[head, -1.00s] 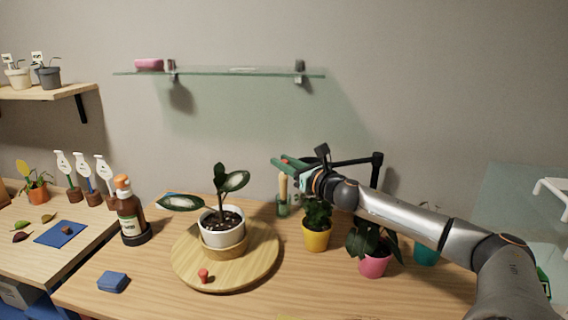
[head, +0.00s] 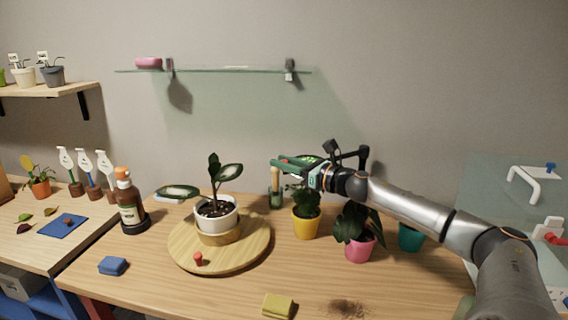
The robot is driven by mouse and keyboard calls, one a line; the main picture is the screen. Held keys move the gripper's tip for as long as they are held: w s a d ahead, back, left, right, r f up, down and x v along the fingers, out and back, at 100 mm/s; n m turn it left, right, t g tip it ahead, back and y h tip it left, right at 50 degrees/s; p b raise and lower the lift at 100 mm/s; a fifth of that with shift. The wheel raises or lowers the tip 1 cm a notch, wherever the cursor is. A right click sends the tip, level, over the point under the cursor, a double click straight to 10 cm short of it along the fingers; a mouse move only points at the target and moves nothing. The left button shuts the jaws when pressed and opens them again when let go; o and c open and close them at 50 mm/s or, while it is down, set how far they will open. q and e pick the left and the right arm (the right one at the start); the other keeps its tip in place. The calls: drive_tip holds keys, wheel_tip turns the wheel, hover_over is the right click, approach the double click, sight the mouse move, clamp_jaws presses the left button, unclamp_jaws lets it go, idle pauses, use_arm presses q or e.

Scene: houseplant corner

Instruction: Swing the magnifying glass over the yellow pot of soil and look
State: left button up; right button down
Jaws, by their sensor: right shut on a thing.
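The yellow pot (head: 306,226) stands on the table right of the round wooden board. A leafy green plant (head: 304,199) fills it and hides the soil. My right gripper (head: 283,165) is above and slightly left of the pot, with its green fingers pointing left. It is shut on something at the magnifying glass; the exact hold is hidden. The magnifying glass's jointed black arm (head: 349,154) shows behind my wrist, and a bright green patch beside the gripper may be its lens. My left gripper is out of view.
A white pot (head: 216,220) with a plant stands on the round board (head: 190,256). A pink pot (head: 359,248) and a teal pot (head: 410,238) stand right. A yellow sponge (head: 278,306) and spilled soil (head: 347,308) lie in front. A glass shelf (head: 220,70) hangs above.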

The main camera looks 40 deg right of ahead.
drive_tip(key=shift+r, duration=0.1)
drive_tip(key=c, duration=0.7)
unclamp_jaws()
drive_tip(key=shift+s, duration=0.1)
drive_tip(key=shift+s+d+p, duration=0.35)
drive_tip(key=shift+s+p, duration=0.1)
drive_tip(key=shift+s, duration=1.55)
drive_tip(key=shift+s+d+p, duration=0.3)
drive_tip(key=shift+s+p, duration=0.1)
drive_tip(key=shift+s, duration=1.65)
drive_tip(key=shift+s+d+p, duration=0.35)
drive_tip(key=shift+s+p, duration=0.1)
drive_tip(key=shift+s, duration=1.55)
